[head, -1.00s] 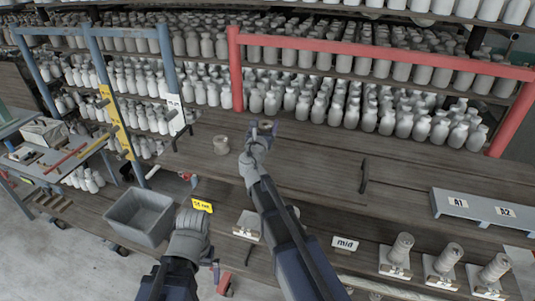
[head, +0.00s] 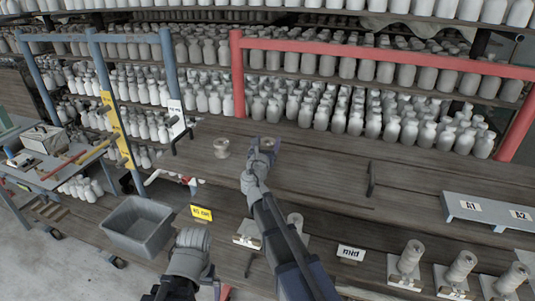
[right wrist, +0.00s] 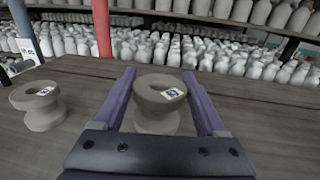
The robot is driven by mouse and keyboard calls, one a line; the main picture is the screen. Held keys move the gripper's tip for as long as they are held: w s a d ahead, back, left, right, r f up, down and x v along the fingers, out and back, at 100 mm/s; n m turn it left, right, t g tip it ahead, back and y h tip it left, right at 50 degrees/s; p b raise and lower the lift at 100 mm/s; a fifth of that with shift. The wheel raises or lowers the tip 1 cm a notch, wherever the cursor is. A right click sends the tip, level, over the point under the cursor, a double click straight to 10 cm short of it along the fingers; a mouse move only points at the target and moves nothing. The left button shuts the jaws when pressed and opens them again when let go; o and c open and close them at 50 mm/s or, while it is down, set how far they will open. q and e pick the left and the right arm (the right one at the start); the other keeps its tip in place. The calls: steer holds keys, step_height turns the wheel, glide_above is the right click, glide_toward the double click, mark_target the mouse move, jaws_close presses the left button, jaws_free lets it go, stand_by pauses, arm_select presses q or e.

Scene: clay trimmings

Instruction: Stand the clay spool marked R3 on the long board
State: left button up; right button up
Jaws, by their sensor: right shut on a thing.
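My right gripper (head: 266,146) is over the wooden worktop. In the right wrist view its purple fingers (right wrist: 162,100) are on both sides of a grey clay spool (right wrist: 158,112), shut on it. The spool is upright, with a hollow top and a small tag too small to read. A second spool (head: 221,147) stands on the worktop to the left; it also shows in the right wrist view (right wrist: 38,108), its tag unreadable. I cannot tell whether the held spool touches the worktop. My left arm is low in the head view, and its jaws are not clear. I cannot single out the long board.
A grey shelf (head: 488,212) marked A1 and A2 sits on the right. Several spools (head: 462,266) stand on small white bases at lower right, near the "mid" label (head: 351,253). A grey bin (head: 139,225) is at lower left. A red frame (head: 238,75) borders the bottle shelves behind.

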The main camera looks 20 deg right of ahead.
steer(key=shift+f+b, duration=1.5)
steer(key=shift+f, duration=0.25)
steer(key=shift+f, duration=0.1)
steer(key=o, duration=1.6)
steer(key=shift+r, duration=0.2)
steer(key=v, duration=1.2)
